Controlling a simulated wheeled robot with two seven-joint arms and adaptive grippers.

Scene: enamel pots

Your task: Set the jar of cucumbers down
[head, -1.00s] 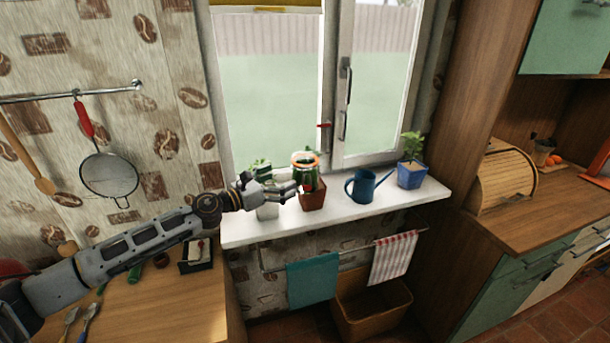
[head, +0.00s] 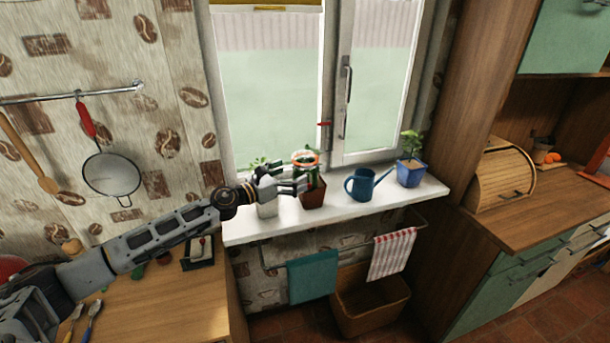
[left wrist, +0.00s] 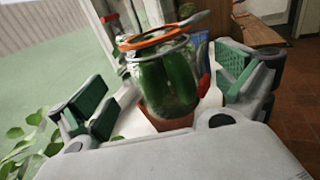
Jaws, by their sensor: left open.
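The jar of cucumbers (left wrist: 166,82) is clear glass with dark green cucumbers and an orange ring at its top. In the left wrist view it stands between my open fingers, slightly tilted, with a gap on either side. It overlaps a terracotta pot (left wrist: 165,121) below it; whether it rests on the pot I cannot tell. In the head view the jar's orange rim (head: 306,158) shows above the terracotta pot (head: 312,194) on the white windowsill (head: 340,213). My left gripper (head: 292,180) is open, just left of the jar. My right gripper is out of view.
A white pot (head: 267,208) with a plant stands left of the terracotta pot. A blue watering can (head: 362,184) and a blue potted plant (head: 411,173) stand to the right. The sill's front strip is clear. Towels (head: 312,277) hang below.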

